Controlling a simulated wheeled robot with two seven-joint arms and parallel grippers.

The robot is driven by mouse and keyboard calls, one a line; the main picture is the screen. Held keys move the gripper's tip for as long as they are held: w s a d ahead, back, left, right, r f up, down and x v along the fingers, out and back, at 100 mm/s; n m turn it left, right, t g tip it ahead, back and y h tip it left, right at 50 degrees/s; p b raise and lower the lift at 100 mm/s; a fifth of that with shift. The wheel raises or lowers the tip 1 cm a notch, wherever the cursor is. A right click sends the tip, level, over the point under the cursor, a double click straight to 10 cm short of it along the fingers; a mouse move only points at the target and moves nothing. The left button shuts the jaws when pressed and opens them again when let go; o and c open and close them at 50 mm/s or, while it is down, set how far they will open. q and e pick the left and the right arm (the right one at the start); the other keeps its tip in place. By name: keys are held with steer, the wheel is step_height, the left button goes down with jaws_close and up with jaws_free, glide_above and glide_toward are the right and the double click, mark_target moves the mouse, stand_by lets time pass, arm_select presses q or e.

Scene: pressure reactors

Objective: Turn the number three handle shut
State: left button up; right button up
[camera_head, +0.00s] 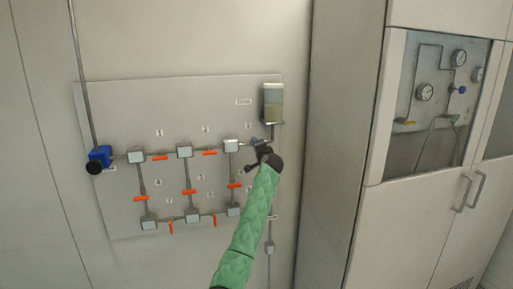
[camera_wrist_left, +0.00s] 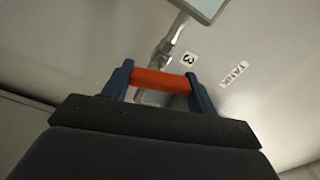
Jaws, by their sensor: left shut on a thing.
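The number three handle is an orange lever (camera_wrist_left: 160,82) in the left wrist view, near a label with a 3 (camera_wrist_left: 189,59). My left gripper (camera_wrist_left: 160,73) has its two blue fingers at the two ends of the lever and is shut on it. The lever lies across the line of the metal pipe (camera_wrist_left: 165,45) behind it. In the head view my left gripper (camera_head: 261,150) is at the right end of the upper pipe row and hides this lever. My right gripper is in neither view.
The wall panel (camera_head: 110,215) carries several other orange handles (camera_head: 160,158) between grey blocks. A blue valve (camera_head: 99,158) is at the left end. A tank (camera_head: 273,103) hangs just above my gripper. A cabinet (camera_head: 415,215) stands to the right.

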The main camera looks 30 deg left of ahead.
arm_select(q)
steer(key=shift+m, duration=0.4)
steer(key=shift+m+p, duration=0.3)
steer(key=shift+m, duration=0.8)
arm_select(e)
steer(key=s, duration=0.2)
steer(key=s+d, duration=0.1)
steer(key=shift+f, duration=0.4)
arm_select(q)
steer(key=shift+f, duration=0.1)
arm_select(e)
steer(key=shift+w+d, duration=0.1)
arm_select(q)
steer(key=o, duration=1)
steer(key=shift+d, duration=0.1)
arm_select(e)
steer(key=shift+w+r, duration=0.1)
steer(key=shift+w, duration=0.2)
